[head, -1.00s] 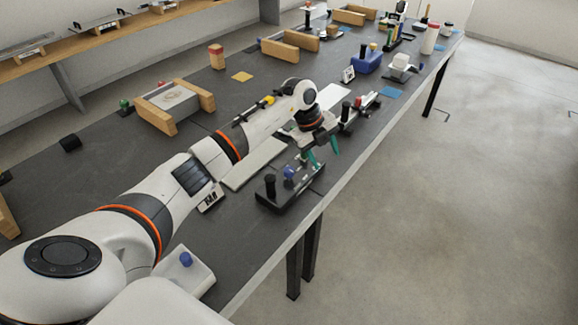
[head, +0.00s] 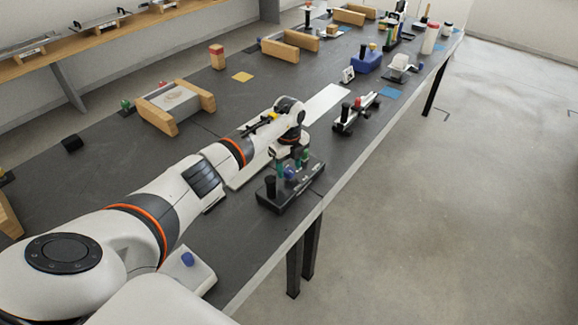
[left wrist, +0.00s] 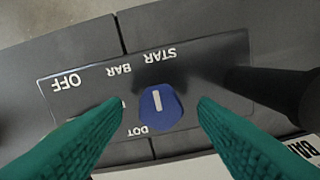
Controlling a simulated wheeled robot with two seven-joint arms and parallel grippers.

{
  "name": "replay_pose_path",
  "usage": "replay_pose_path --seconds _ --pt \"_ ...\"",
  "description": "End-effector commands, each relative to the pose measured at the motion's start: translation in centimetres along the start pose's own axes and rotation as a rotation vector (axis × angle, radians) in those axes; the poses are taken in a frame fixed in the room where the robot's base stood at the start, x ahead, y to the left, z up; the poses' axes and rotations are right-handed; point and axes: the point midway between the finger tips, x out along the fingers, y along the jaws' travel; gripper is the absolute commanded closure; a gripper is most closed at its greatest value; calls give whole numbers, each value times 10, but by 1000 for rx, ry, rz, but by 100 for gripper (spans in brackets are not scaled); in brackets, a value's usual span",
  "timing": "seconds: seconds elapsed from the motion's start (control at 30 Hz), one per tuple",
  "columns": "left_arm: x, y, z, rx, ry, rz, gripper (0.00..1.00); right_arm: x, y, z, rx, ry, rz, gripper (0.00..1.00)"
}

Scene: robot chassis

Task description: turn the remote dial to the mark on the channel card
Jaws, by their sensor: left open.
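The blue dial (left wrist: 161,108) sits on a dark panel (left wrist: 75,100) marked OFF, BAR, STAR and DOT; another label is mostly hidden by a finger. Its white line points up in the wrist picture, roughly toward STAR. My left gripper (left wrist: 160,112) is open, with green fingers on both sides of the dial and gaps visible. In the head view the gripper (head: 293,164) is over the dial (head: 290,174) on its black base (head: 297,194). A white card (left wrist: 306,149) with black letters, cut off after "BA", shows at the wrist view's right edge. My right gripper is out of view.
A black upright post (head: 270,187) stands at the left end of the dial base and shows dark at the right of the wrist view. A black fixture with a red part (head: 356,112) stands farther along the table. The table's front edge (head: 270,262) is close by.

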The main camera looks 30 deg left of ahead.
Motion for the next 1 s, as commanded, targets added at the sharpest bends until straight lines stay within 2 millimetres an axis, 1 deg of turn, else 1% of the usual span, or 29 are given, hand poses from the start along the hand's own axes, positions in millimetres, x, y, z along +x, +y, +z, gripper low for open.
replay_pose_path --seconds 0.13,0.4,0.67,0.7,1.0 --pt "8 0 0 0 1 0 46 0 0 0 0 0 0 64" --pt "9 0 0 1 1 1 46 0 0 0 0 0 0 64" --pt "9 0 0 1 1 1 89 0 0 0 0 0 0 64" --pt "9 0 0 1 1 1 91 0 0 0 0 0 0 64" --pt "10 0 0 48 1 1 91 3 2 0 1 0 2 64"
